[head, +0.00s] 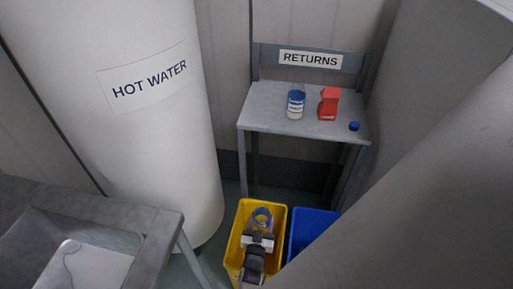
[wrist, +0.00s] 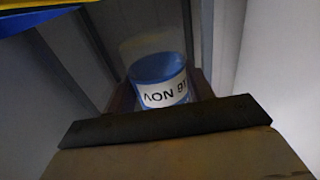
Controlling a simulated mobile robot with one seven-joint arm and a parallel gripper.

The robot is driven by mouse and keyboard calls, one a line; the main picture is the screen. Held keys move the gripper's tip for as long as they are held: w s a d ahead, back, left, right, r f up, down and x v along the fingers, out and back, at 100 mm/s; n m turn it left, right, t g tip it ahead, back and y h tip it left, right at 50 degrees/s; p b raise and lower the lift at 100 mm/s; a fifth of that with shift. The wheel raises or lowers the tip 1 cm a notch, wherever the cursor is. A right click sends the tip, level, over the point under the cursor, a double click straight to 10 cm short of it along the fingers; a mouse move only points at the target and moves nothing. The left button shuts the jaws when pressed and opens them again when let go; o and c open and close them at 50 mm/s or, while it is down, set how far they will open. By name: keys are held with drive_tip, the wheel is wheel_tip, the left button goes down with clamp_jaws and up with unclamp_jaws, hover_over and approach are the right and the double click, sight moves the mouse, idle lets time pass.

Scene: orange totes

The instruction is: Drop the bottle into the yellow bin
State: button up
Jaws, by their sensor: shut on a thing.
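The bottle (head: 262,214) is clear with blue, and shows just beyond my gripper in the head view. In the wrist view the bottle (wrist: 160,68) has a blue part and a white label with upside-down black print. My gripper (head: 260,228) is shut on it, with a finger on each side of the bottle in the wrist view (wrist: 163,92). In the head view, my gripper and the bottle appear within the outline of the yellow bin (head: 244,212). How high they are above the bin floor cannot be told.
A blue bin (head: 316,217) stands right of the yellow bin. Behind is a grey RETURNS table (head: 262,112) with a blue-lidded jar (head: 295,104), a red carton (head: 328,104) and a blue cap (head: 354,126). A white HOT WATER tank (head: 150,130) and a grey sink (head: 100,240) are left.

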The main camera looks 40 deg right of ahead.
wheel_tip(320, 180, down, 5)
drive_tip(key=b, duration=0.3)
drive_tip(key=shift+b, duration=0.3)
drive_tip(key=shift+r, duration=0.1)
drive_tip(key=o, duration=1.1)
wheel_tip(320, 180, up, 20)
drive_tip(key=p, duration=0.3)
